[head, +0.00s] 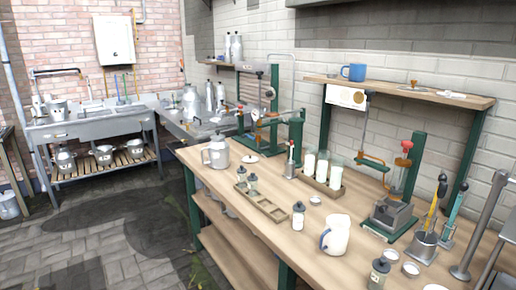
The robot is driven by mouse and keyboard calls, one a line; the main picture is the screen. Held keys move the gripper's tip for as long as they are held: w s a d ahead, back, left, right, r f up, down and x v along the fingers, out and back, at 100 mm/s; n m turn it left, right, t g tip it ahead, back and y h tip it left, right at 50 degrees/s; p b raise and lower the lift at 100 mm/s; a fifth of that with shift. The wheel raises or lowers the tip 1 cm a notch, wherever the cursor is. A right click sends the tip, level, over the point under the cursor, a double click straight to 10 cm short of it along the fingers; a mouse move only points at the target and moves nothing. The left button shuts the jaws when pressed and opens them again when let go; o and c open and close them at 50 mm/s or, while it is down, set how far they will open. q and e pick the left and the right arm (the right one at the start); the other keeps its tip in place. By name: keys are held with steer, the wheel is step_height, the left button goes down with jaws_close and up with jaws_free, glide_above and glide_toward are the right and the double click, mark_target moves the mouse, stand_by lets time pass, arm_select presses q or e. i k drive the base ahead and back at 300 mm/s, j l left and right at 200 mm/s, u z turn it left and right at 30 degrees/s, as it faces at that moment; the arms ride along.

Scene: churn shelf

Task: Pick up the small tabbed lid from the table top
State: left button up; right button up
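On the long wooden table top (205,178) a small pale round lid (250,158) lies flat, just right of the grey lidded pitcher (216,152). Its tab is too small to make out. Another small flat pale piece (315,200) lies in front of the tray of white jars; I cannot tell which of the two is the tabbed lid. Small round dishes or lids (411,268) also lie near the front right. Neither of my grippers shows in the head view.
A wooden compartment tray (262,207), small dark-capped bottles (298,214) and a white jug (336,235) stand along the front. Green-framed apparatus (296,138) and a tray of white jars (322,184) stand behind. A raised shelf (390,90) runs along the back wall.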

mark_target(247, 159)
steer(key=i+j+u, duration=0.1)
steer(key=u, duration=1.2)
steer(key=i+u, duration=0.1)
steer(key=i, duration=3.15)
steer(key=i+j+z, duration=0.1)
steer(key=i+z, duration=0.15)
steer(key=i, duration=0.15)
steer(key=i+j+z, duration=0.2)
steer(key=i, duration=0.2)
steer(key=i+j+z, duration=0.25)
steer(key=i, duration=0.15)
steer(key=l, duration=0.1)
